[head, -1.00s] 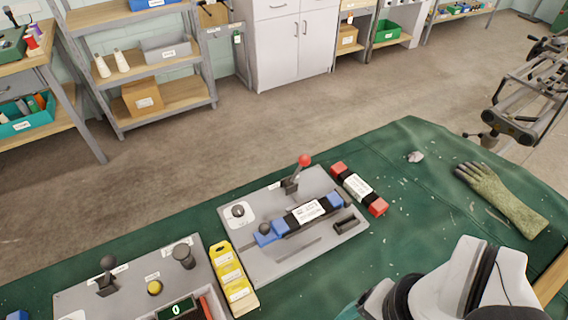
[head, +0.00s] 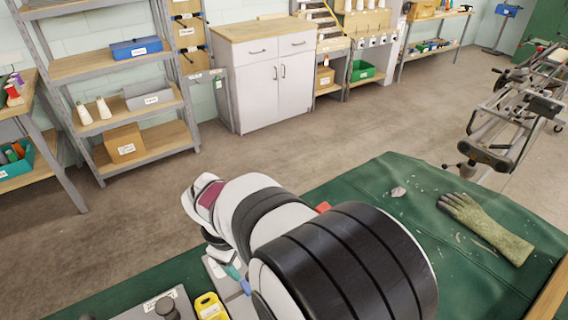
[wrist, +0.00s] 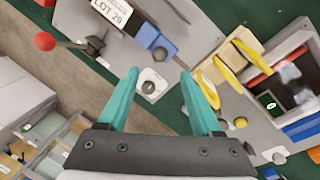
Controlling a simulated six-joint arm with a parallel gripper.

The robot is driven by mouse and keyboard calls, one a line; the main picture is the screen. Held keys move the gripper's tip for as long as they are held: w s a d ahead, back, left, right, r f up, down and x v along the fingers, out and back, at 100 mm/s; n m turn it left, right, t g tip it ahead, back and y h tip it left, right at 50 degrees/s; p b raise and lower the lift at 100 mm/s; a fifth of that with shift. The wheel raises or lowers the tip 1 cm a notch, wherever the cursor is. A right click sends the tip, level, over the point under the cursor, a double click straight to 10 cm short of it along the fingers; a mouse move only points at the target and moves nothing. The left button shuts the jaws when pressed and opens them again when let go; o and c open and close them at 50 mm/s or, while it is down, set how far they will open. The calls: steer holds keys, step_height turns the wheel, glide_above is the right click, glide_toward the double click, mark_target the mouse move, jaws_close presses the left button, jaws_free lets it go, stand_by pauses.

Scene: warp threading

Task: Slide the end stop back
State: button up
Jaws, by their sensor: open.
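In the wrist view, the grey fixture plate (wrist: 112,50) holds a cartridge labelled LOT 29 (wrist: 112,12) with a dark body. At its end is a blue block (wrist: 168,46) with a dark round knob, which looks like the end stop. A round dial (wrist: 148,87) on a white patch lies beside it. My gripper (wrist: 160,72) has two teal fingers, spread apart with nothing between them, over the dial and just short of the blue block. In the head view my arm hides most of the plate; one teal fingertip (head: 234,272) shows near the plate's left corner.
A red-knobbed lever (wrist: 45,41) stands on the plate. A yellow holder (head: 210,306) and a control panel (wrist: 265,125) are alongside. A glove (head: 485,228) lies on the green mat (head: 375,195), which has free room at right.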

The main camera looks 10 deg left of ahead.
steer(key=f, duration=0.3)
steer(key=w+f, duration=0.1)
steer(key=f, duration=0.5)
steer(key=shift+w+d+f, duration=0.1)
steer(key=shift+w+d, duration=0.15)
steer(key=shift+w, duration=0.15)
steer(key=shift+c, duration=0.3)
jaws_close()
stand_by(0.4)
